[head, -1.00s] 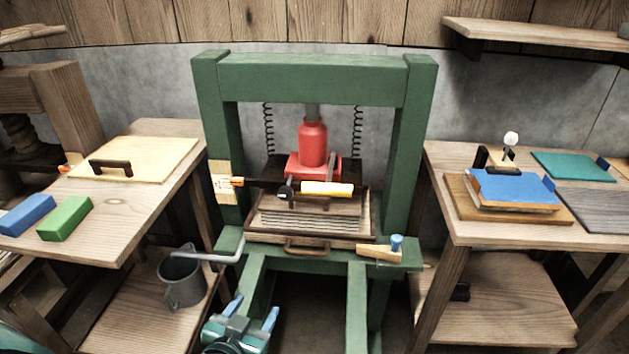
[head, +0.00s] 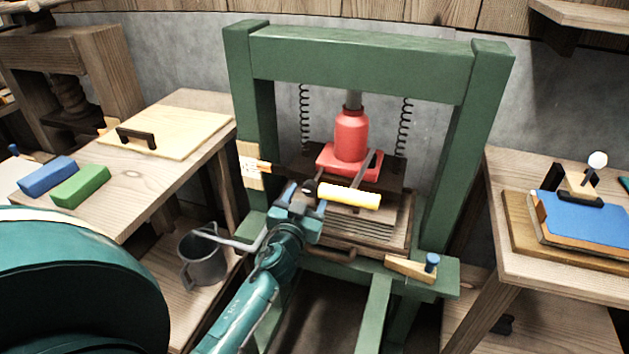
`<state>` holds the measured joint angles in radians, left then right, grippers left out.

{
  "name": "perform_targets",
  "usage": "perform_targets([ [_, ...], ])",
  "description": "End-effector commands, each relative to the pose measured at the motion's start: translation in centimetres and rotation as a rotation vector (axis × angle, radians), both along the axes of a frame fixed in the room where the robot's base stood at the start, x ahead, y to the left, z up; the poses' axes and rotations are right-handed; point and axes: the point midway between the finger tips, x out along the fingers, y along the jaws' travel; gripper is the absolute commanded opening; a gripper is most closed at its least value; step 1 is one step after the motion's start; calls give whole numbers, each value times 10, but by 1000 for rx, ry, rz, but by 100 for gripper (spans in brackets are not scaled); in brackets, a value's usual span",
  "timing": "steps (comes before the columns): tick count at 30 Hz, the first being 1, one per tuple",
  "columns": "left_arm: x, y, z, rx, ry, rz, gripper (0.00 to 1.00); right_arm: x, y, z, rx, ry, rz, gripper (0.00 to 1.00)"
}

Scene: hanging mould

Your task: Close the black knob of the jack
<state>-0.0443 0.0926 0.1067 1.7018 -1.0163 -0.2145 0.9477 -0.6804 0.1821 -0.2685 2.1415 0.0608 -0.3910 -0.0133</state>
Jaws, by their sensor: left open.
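The red jack (head: 351,135) stands in the green press frame (head: 360,62), on a dark plate above a wooden stack. The black knob (head: 310,187) sits at the front of the jack, just left of the yellow handle (head: 350,197). My left gripper (head: 301,188) is open, its blue-tipped fingers up at the knob. The gripper partly hides the knob and the area below it. I cannot tell whether the fingers touch the knob. My right gripper is out of view.
A wooden piece with a blue peg (head: 431,262) lies on the press's right ledge. Side tables flank the press, the left one holding blue (head: 47,176) and green (head: 80,186) blocks.

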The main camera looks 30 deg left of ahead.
Motion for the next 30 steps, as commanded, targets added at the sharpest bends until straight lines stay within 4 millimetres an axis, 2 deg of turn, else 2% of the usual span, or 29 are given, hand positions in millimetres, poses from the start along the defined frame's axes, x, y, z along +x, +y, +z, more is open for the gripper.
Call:
perform_targets([
  [3, 23, 7, 1, 2, -2, 0, 59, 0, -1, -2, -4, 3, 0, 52],
  [9, 47, 14, 0, 1, -1, 0, 59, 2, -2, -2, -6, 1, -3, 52],
  [21, 54, 16, 0, 1, 0, 0, 59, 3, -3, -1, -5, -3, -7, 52],
  [30, 54, 16, 0, 1, 0, 0, 35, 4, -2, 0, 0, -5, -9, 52],
])
